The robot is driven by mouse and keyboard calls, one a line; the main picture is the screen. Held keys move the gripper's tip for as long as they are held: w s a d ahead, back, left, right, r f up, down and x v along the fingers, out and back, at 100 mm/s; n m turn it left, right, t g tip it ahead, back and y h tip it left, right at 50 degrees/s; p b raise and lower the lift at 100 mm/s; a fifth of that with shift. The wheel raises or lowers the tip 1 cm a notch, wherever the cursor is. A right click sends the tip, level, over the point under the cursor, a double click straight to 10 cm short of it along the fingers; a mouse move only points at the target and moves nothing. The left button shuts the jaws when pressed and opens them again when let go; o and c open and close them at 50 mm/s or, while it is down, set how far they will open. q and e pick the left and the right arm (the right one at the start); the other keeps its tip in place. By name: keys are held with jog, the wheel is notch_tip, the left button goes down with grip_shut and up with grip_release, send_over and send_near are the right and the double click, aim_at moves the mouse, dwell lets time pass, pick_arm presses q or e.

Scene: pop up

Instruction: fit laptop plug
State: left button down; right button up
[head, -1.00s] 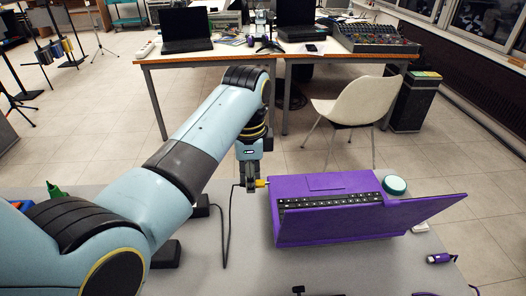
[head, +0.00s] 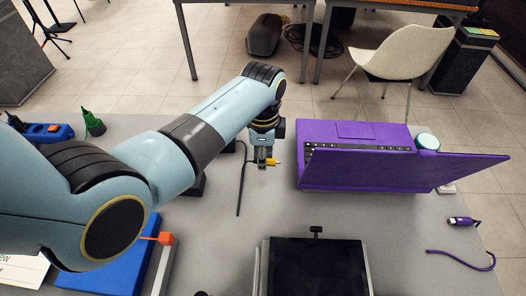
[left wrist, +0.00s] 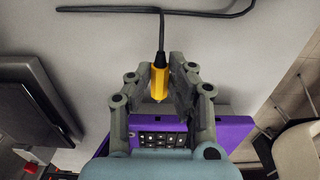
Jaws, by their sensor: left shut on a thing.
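A purple laptop (head: 400,165) stands open on the grey table, with its lid tilted toward the near side and its black keyboard partly hidden behind it. My left gripper (head: 262,160) is at the laptop's left side, a small gap away. It is shut on a yellow plug (head: 276,162), whose tip points toward the laptop. In the left wrist view the yellow plug (left wrist: 160,82) sits between the fingers, with a dark cable (left wrist: 161,32) running from its back. The laptop (left wrist: 233,130) is partly hidden by my gripper there. The socket cannot be made out. My right gripper is not in view.
A dark flat panel in a grey frame (head: 318,268) lies at the near middle. A green bottle (head: 94,123) stands at left.

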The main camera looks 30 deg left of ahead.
aim_at(276, 162)
pick_arm(q)
jog(key=shift+f, duration=0.2)
jog(key=shift+r, duration=0.1)
dwell(0.4)
jog(key=shift+p, duration=0.4)
jog(key=shift+w+d, duration=0.35)
jog(key=shift+d, duration=0.4)
jog(key=shift+w+d, duration=0.35)
jog(key=shift+d, duration=0.35)
jog(key=shift+p, duration=0.3)
